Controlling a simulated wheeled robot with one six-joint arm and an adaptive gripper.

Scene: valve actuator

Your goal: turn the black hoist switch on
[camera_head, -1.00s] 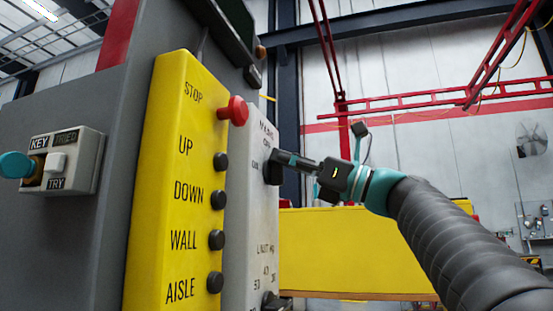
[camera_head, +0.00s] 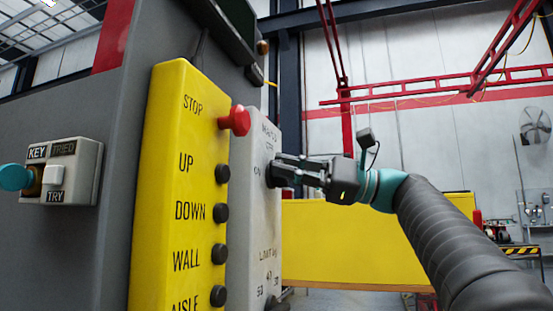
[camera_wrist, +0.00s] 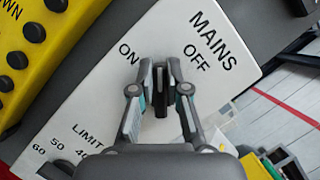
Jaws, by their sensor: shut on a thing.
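The black hoist switch (camera_wrist: 160,92) is a knob on the white MAINS panel (camera_wrist: 100,100), with ON printed to its upper left and OFF to its upper right in the wrist view. The knob points straight up there, between the two labels. My gripper (camera_wrist: 160,80) is shut on it, one finger on each side. In the head view my gripper (camera_head: 283,171) reaches the white panel from the right. The switch (camera_head: 271,174) is mostly hidden behind the fingers there.
A yellow panel (camera_head: 165,190) with a red STOP button (camera_head: 235,120) and several black buttons stands left of the white panel. A key box (camera_head: 65,170) is farther left. A LIMIT dial (camera_head: 277,303) sits low on the white panel. A yellow barrier (camera_head: 370,240) stands behind.

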